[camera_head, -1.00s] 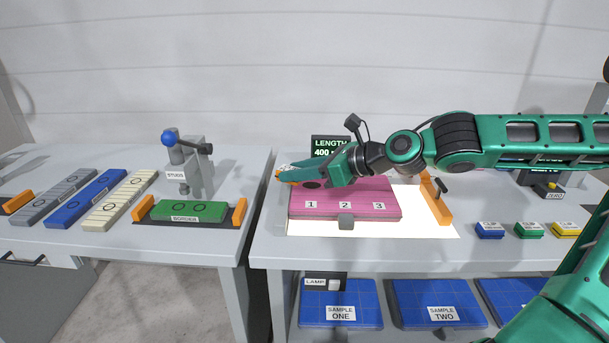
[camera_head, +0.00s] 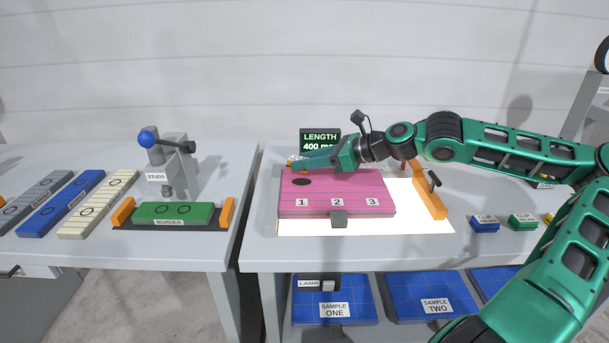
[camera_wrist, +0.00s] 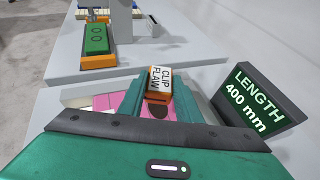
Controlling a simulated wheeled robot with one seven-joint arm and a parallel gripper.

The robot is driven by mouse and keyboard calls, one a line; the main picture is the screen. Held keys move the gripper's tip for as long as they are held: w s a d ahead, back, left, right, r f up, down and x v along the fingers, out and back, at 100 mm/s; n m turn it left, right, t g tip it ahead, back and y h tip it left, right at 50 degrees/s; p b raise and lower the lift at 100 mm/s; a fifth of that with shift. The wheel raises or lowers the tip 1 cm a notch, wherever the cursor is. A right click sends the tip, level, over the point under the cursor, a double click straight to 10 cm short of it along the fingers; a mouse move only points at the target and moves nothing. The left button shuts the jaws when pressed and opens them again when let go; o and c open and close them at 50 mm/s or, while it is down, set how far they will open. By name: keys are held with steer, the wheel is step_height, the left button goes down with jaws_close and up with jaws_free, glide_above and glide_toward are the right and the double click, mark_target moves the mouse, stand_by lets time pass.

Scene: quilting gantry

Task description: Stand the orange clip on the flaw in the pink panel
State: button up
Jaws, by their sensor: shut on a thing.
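The pink panel (camera_head: 345,192) lies flat on the lit table, marked 1, 2 and 3 along its front. Its flaw is a dark oval (camera_head: 301,182) near the back left, behind number 1. My gripper (camera_head: 293,166) is shut on the orange clip (camera_wrist: 159,83), which has a white "CLIP FLAW" label. In the head view the clip is small at my fingertips, by the panel's back left edge. I cannot tell if it touches anything below.
A black "LENGTH 400 mm" display (camera_head: 320,142) stands behind the panel, close right of my gripper in the wrist view. An orange rail (camera_head: 430,199) lies right of the panel. Blue (camera_head: 485,223) and green (camera_head: 523,221) clips sit farther right. A green border strip (camera_head: 172,212) lies on the left table.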

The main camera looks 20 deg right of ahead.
mark_target(307, 182)
steer(key=shift+w+d+f, duration=0.15)
steer(key=shift+d+f, duration=0.1)
steer(key=shift+f, duration=1.95)
steer(key=o, duration=1)
